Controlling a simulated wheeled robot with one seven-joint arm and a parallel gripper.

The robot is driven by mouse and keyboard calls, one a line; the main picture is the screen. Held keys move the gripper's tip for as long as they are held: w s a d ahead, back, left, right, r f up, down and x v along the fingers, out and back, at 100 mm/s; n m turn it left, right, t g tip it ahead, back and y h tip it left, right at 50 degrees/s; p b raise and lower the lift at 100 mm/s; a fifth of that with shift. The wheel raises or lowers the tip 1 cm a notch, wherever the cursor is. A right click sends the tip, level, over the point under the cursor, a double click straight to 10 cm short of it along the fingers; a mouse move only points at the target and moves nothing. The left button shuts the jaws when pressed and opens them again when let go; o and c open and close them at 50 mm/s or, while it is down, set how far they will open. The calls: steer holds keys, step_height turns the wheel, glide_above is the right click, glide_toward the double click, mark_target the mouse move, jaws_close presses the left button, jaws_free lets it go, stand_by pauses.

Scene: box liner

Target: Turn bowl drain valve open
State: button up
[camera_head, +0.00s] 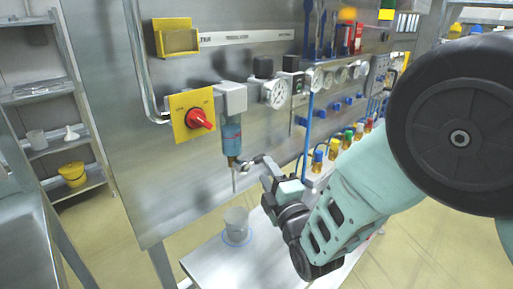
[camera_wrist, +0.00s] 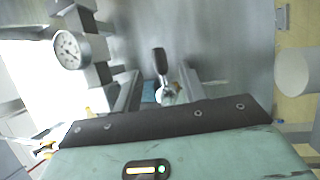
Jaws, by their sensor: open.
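The blue filter bowl (camera_head: 231,139) hangs under a grey housing on the steel panel. A thin drain tube (camera_head: 234,182) runs down below it. In the wrist view a drain valve lever with a black handle (camera_wrist: 160,62) and a round metal hub (camera_wrist: 168,95) lies in the gap between my fingers, with a bit of the blue bowl (camera_wrist: 148,93) behind. My gripper (camera_head: 254,164) is open at the right of the bowl's lower end; its fingers also show in the wrist view (camera_wrist: 158,92). I cannot tell whether either finger touches the lever.
A clear cup (camera_head: 236,220) stands on a low bench (camera_head: 220,266) below the drain tube. A yellow plate with a red knob (camera_head: 200,118) is left of the bowl.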

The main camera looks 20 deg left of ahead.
steer(key=p+x, duration=0.2)
steer(key=x, duration=0.5)
steer(key=shift+w+a, duration=0.25)
steer(key=shift+w, duration=0.05)
jaws_close()
